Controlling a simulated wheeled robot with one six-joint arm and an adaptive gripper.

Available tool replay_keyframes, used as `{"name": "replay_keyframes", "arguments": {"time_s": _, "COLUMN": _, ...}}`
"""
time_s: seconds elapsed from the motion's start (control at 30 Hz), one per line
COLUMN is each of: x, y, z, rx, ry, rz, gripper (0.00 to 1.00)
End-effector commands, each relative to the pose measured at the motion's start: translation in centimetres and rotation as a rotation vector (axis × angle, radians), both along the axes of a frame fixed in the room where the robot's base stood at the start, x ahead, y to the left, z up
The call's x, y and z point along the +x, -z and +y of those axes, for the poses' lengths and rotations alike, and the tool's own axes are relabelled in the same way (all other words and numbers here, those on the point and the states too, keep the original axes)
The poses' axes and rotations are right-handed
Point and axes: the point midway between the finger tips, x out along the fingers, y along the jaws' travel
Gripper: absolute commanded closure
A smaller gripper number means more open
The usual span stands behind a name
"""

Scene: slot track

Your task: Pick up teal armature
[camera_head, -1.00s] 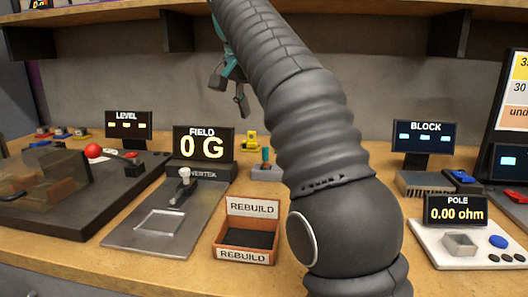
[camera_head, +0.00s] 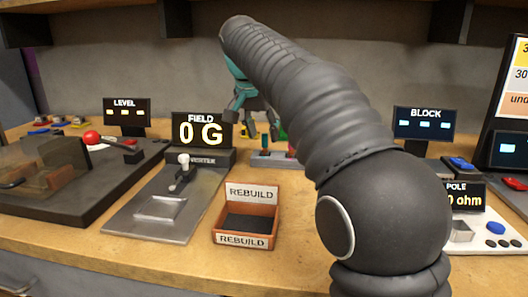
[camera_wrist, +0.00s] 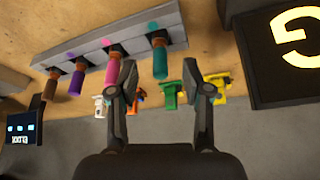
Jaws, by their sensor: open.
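The teal armature (camera_wrist: 160,60) is a short teal cylinder standing in a grey rack (camera_wrist: 105,46) beside a teal dot. Magenta (camera_wrist: 113,68), purple (camera_wrist: 77,78) and brown (camera_wrist: 52,86) armatures stand in the same row to the left. In the head view my gripper (camera_head: 254,128) is over the rack (camera_head: 272,160) and partly hides the pieces there.
Green (camera_wrist: 170,95) and yellow (camera_wrist: 218,87) pieces lie beyond the rack, with white and orange ones nearby. The FIELD display (camera_head: 200,131) stands close to the left of my gripper. An orange REBUILD tray (camera_head: 246,217) sits in front on the wooden bench.

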Motion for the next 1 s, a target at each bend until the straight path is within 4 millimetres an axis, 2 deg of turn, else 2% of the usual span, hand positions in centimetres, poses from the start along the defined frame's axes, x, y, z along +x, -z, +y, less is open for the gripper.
{"name": "replay_keyframes", "arguments": {"time_s": 0.2, "x": 1.0, "y": 2.6, "z": -0.5, "rx": 0.000, "ry": 0.000, "rz": 0.001, "gripper": 0.51}}
{"name": "replay_keyframes", "arguments": {"time_s": 0.53, "x": 1.2, "y": 3.2, "z": -0.6, "rx": 0.000, "ry": -0.001, "rz": 0.000, "gripper": 0.51}}
{"name": "replay_keyframes", "arguments": {"time_s": 0.73, "x": 1.2, "y": 3.2, "z": -0.6, "rx": 0.000, "ry": -0.001, "rz": 0.000, "gripper": 1.00}}
{"name": "replay_keyframes", "arguments": {"time_s": 1.0, "x": 1.2, "y": 3.2, "z": -0.6, "rx": 0.000, "ry": -0.001, "rz": 0.000, "gripper": 1.00}}
